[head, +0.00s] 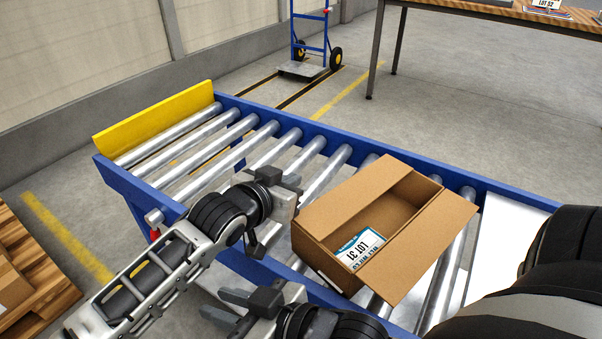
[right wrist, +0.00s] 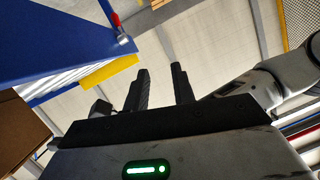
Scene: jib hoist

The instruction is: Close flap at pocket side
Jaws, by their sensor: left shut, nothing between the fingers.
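An open cardboard box (head: 331,269) sits on the roller conveyor. Its right long flap (head: 425,248) leans outward to the right. A cardboard strip (head: 345,197) runs along its left long side; I cannot tell whether this flap lies flat or tilts. A white-and-blue label reading LOT 31 (head: 362,250) shows upside down in the opening. My left gripper (head: 289,204) is shut and empty beside the box's left corner; contact is unclear. My right gripper (head: 225,306) is open and empty at the conveyor's near side, left of the box; its parted fingers show in the right wrist view (right wrist: 160,88).
The conveyor has a blue frame (head: 300,122), bare steel rollers (head: 215,155) left of the box and a yellow end plate (head: 155,125). A wooden pallet (head: 35,270) is at the left. A blue hand truck (head: 312,45) and a table (head: 480,12) stand behind.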

